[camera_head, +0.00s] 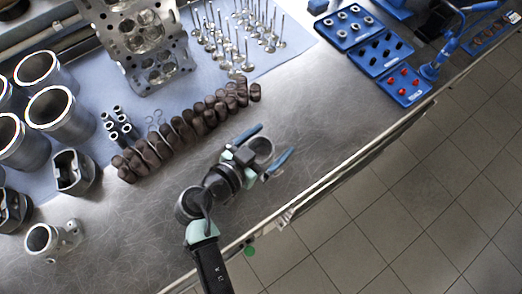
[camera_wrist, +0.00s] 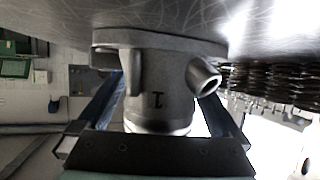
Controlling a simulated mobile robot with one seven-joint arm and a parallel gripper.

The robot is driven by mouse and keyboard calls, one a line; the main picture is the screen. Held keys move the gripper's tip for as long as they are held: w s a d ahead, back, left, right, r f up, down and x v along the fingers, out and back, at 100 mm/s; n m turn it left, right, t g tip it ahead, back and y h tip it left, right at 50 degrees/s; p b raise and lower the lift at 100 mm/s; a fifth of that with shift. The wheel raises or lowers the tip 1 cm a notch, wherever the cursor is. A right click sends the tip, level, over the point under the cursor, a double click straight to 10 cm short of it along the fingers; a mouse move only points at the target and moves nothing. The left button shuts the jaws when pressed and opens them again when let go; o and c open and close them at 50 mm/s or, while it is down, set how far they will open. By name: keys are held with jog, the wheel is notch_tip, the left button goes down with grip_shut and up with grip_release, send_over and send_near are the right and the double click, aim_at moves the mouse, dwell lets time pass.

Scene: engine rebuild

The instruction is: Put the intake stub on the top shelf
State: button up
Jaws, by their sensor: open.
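A grey cast stub (camera_head: 262,148) stands near the front edge of the bench, with a round open mouth. My gripper (camera_head: 272,142) is open, with one blue finger on each side of the stub. Its fingers also flank the stub in the wrist view (camera_wrist: 160,105); I cannot tell whether they touch it. A similar grey stub (camera_head: 42,239) stands at the lower left. No top shelf is recognisable.
A row of dark brown parts (camera_head: 185,130) lies behind the stub. Cylinder liners (camera_head: 62,115) and a piston (camera_head: 74,172) stand left, a cylinder head (camera_head: 145,45) and valves (camera_head: 240,45) at the back. Blue trays (camera_head: 378,52) sit right. The tiled floor (camera_head: 440,190) is clear.

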grip_shut()
dwell(0.5)
jog(key=shift+r, duration=0.15)
